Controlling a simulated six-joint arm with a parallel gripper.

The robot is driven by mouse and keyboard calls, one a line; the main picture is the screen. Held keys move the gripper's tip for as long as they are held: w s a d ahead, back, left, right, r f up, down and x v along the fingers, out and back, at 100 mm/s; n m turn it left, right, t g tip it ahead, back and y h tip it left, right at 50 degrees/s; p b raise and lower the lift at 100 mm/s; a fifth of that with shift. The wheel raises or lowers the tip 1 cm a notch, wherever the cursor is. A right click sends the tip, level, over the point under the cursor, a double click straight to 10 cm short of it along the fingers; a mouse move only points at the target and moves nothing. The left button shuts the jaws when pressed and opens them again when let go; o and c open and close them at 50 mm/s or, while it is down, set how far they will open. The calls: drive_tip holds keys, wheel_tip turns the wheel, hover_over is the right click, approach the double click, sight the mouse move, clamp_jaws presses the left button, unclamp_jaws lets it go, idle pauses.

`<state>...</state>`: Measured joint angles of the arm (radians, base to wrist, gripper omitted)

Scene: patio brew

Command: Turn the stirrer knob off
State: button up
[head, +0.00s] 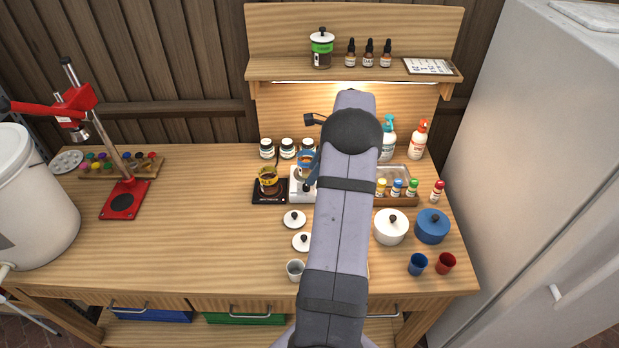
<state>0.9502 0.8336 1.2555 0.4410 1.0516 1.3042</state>
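The stirrer appears to be the small white device (297,193) at the middle back of the bench. A glass vessel with a blue rim (306,157) and brownish contents stands on it. I cannot make out its knob; my arm covers the right side of the device. My arm reaches over the bench from the front and hides most of my gripper. A dark slanted part, perhaps my gripper (313,172), shows at the right edge of the vessel. Its fingertips are not clear, and I cannot tell whether it touches anything.
A black scale (257,198) with a yellow-banded glass (268,181) stands left of the stirrer. White lids (294,220) and a cup (295,270) lie in front. Jars (287,149) stand behind. Pots (391,227) and a tray (404,202) are on the right. The left-middle bench is clear.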

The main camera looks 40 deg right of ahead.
sight(306, 186)
drive_tip(key=shift+m, duration=0.4)
drive_tip(key=shift+d+p+x, duration=0.2)
drive_tip(key=shift+p+x, duration=0.3)
drive_tip(key=shift+x, duration=0.65)
drive_tip(key=shift+d+p+x, duration=0.25)
drive_tip(key=shift+p+x, duration=0.3)
drive_tip(key=shift+x, duration=0.65)
drive_tip(key=shift+d+p+x, duration=0.2)
drive_tip(key=shift+p+x, duration=0.3)
drive_tip(key=shift+x, duration=0.65)
drive_tip(key=shift+f, duration=0.15)
clamp_jaws()
